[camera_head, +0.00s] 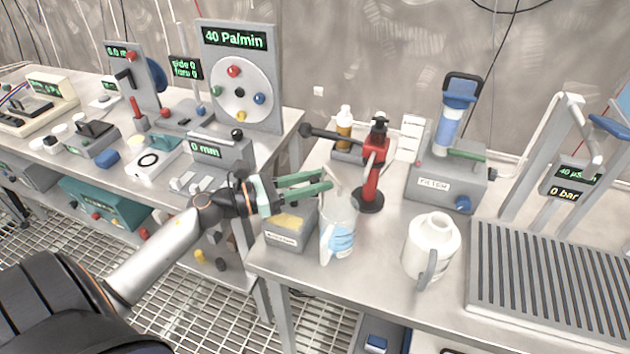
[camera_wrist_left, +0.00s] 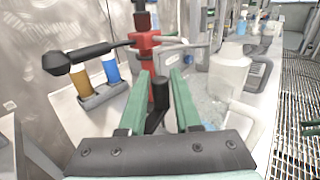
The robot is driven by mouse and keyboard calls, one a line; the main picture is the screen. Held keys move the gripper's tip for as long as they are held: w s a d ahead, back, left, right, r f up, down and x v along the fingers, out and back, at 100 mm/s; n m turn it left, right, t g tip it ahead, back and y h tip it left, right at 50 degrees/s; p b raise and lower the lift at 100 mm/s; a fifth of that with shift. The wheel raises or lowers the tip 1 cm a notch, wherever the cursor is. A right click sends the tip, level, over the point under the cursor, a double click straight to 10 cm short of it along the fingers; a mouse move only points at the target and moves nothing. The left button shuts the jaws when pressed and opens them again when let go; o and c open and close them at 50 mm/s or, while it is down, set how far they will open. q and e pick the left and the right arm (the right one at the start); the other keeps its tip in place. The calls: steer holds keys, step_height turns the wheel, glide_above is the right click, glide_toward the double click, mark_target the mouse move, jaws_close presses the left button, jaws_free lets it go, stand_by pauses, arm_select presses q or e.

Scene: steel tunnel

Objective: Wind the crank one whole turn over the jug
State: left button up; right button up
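A red hand pump (camera_head: 372,180) stands on the right bench. A black crank arm (camera_head: 335,134) with a thick end reaches left from its head; it also shows in the left wrist view (camera_wrist_left: 95,52). A clear jug (camera_head: 338,235) with bluish content stands just in front of the pump, under its pale spout. My left gripper (camera_head: 329,182) is open, its green fingers beside the jug's rim and below the crank arm. In the left wrist view a dark upright piece (camera_wrist_left: 155,110) shows between the fingers; contact is unclear.
A grey box (camera_head: 287,236) sits below my left gripper. Bottles (camera_head: 344,128) stand behind the pump. Bare bench lies between the two jugs.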

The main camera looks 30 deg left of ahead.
arm_select(q)
steer(key=o, duration=0.3)
steer(key=shift+s+a+f, duration=0.1)
steer(key=shift+s+a, duration=0.2)
steer(key=shift+s, duration=0.15)
steer(key=b+v, duration=0.2)
steer(key=v, duration=0.8)
steer(key=shift+s+a, duration=0.45)
steer(key=shift+s, duration=0.15)
